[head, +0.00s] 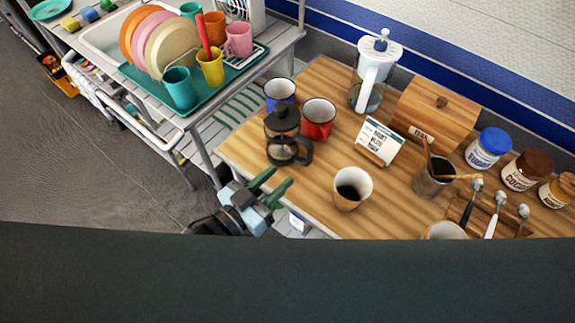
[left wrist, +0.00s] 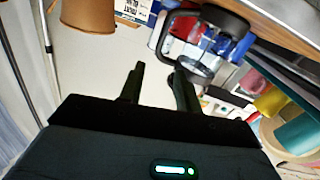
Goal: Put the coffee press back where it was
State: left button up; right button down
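The coffee press (head: 283,137), glass with a black lid and handle, stands upright on the wooden table (head: 325,82) near its left front edge. In the left wrist view the press (left wrist: 210,42) shows tilted at the top, beyond the fingers. My left gripper (head: 271,186) is open and empty, at the table's front edge, below the press in the picture and apart from it. In the left wrist view its two fingers (left wrist: 158,85) stand apart with nothing between them. My right gripper is not in view.
A paper cup (head: 347,190) with dark liquid stands right of the press. A red mug (head: 318,120) and a blue mug (head: 280,92) stand just behind it. A white pitcher (head: 375,75), wooden box (head: 432,113) and label card (head: 380,140) are farther back. A dish rack (head: 235,72) is at left.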

pick_arm(q)
jog(key=shift+s+a, duration=0.3)
jog(key=shift+s, duration=0.05)
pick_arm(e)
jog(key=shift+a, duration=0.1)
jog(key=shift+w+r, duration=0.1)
pick_arm(q)
jog(key=s+a+f+n+g+y, duration=0.2)
jog(key=s+a+f+y, duration=0.3)
jog(key=s+f, duration=0.5)
jog(key=s+a+f+n+g+y, duration=0.3)
jog(key=s+a+f+y, duration=0.1)
jog(key=s+a+f, duration=0.6)
jog(key=s, duration=0.3)
jog(key=shift+s+a+f+g+y, duration=0.25)
jog(key=shift+a+f+g+y, duration=0.05)
jog(key=shift+f+g+y, duration=0.1)
